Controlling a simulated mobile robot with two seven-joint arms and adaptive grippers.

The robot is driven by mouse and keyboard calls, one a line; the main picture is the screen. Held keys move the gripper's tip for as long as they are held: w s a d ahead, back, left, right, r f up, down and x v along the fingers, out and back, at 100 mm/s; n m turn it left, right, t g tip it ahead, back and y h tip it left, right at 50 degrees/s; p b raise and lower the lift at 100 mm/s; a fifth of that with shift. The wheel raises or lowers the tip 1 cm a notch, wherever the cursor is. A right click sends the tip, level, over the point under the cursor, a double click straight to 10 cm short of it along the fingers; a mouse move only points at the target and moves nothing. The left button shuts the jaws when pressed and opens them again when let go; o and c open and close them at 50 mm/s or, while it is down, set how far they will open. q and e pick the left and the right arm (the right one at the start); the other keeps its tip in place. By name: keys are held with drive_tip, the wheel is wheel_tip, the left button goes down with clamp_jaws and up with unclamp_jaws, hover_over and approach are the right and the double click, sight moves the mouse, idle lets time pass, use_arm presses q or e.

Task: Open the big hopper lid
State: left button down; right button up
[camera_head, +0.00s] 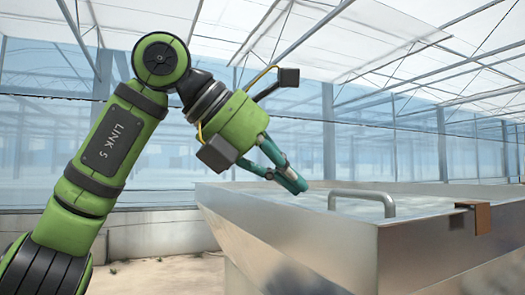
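The big hopper (300,240) is a large sheet-metal bin with sloping sides at the right. Its pale, flat lid (425,205) lies level in the top opening and looks closed. A grey bar handle (362,193) stands up at the lid's near left side. My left gripper (293,182), with teal fingers, points down and right just above the hopper's left rim. It is left of the handle and apart from it. Its fingertips are together with nothing visible between them. My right gripper is not in view.
The raised metal rim (290,207) runs around the lid. A low wall (160,232) and greenhouse glazing stand behind. The air above the lid is clear.

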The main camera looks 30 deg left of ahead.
use_arm(q)
drive_tip(key=w+d+p, duration=0.1)
drive_tip(key=w+d+f, duration=0.1)
drive_tip(key=w, duration=0.1)
drive_tip(key=shift+d+p, duration=0.2)
drive_tip(key=shift+p, duration=0.15)
drive_tip(key=shift+w+d+f, duration=0.15)
drive_tip(key=shift+w, duration=0.15)
drive_tip(key=shift+d, duration=0.1)
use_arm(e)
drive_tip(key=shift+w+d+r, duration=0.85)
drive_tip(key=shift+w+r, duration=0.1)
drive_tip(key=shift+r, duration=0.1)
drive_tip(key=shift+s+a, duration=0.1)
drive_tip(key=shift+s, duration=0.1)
